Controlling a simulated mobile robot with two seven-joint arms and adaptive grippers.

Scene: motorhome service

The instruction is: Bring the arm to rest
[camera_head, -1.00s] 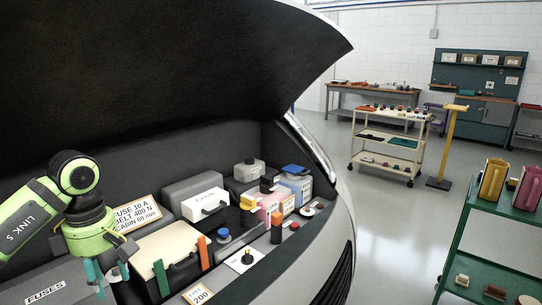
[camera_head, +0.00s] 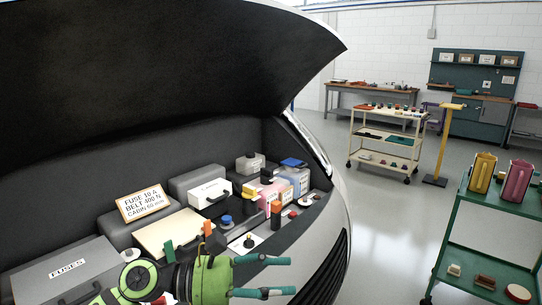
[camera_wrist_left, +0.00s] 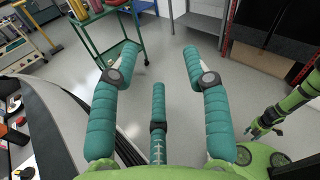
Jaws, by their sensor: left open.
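My left arm crosses the bottom of the head view. Its green gripper (camera_head: 288,275) has teal fingers spread apart and pointing right, with nothing between them. It is in front of the open engine bay. In the left wrist view this gripper (camera_wrist_left: 161,50) also shows open and empty, its three teal fingers over the grey floor and the green trolley beyond. A green arm of mine with small teal parts, which looks like my right gripper (camera_wrist_left: 262,131), is at the right edge of that view. Its jaws are too small to read.
The engine bay holds a fuse box (camera_head: 98,268), a label card (camera_head: 143,202), a white box (camera_head: 210,194) and several bottles and caps. The raised hood (camera_head: 180,70) hangs above. A green trolley (camera_head: 487,205) with jugs stands at right. Clear floor (camera_head: 390,220) lies between.

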